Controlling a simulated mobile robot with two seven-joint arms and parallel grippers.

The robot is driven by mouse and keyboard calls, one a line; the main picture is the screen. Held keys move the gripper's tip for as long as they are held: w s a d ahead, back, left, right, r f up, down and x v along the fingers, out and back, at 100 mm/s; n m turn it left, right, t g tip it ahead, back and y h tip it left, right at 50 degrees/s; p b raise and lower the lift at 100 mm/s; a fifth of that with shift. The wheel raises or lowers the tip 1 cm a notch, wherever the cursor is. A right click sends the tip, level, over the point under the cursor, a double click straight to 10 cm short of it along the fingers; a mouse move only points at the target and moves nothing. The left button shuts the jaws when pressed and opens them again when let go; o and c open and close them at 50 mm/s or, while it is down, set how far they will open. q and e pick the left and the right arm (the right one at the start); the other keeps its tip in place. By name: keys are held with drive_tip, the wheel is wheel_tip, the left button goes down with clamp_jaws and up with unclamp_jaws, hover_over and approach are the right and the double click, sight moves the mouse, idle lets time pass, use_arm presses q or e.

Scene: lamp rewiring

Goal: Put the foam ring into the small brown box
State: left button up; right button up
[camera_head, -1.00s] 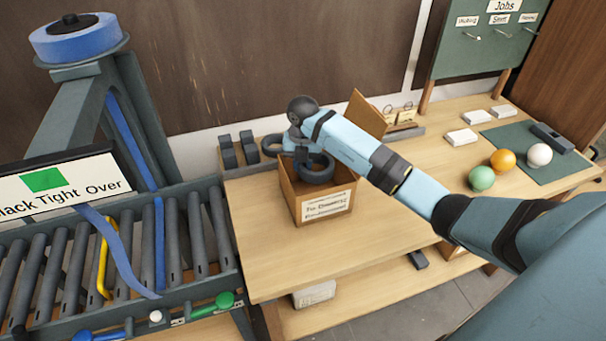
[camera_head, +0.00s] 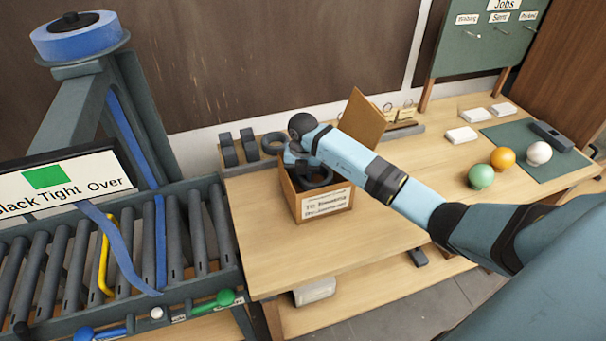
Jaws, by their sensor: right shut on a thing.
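The small brown box (camera_head: 306,213) stands open on the wooden table, with a lid flap (camera_head: 362,118) raised and a white label on its front. A dark foam ring (camera_head: 317,183) is inside the box's opening, partly hidden by the front wall. My right gripper (camera_head: 298,160) reaches down over the box from the right and is shut on this ring. Its fingertips are mostly hidden by the wrist and the box. My left gripper is not in view.
Another dark ring (camera_head: 273,142) and dark upright pieces (camera_head: 229,150) stand behind the box to the left. A roller conveyor (camera_head: 120,245) lies at left. Green (camera_head: 481,176), orange (camera_head: 502,159) and white (camera_head: 538,153) balls are at right. The table front is clear.

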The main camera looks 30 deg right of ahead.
drive_tip(key=shift+s+f, duration=0.2)
drive_tip(key=shift+f, duration=0.2)
drive_tip(key=o, duration=0.9)
drive_tip(key=shift+s+a+f, duration=0.1)
drive_tip(key=shift+f, duration=0.1)
drive_tip(key=shift+r, duration=0.2)
wheel_tip(320, 180, up, 13)
drive_tip(key=b, duration=0.1)
drive_tip(key=shift+w, duration=0.3)
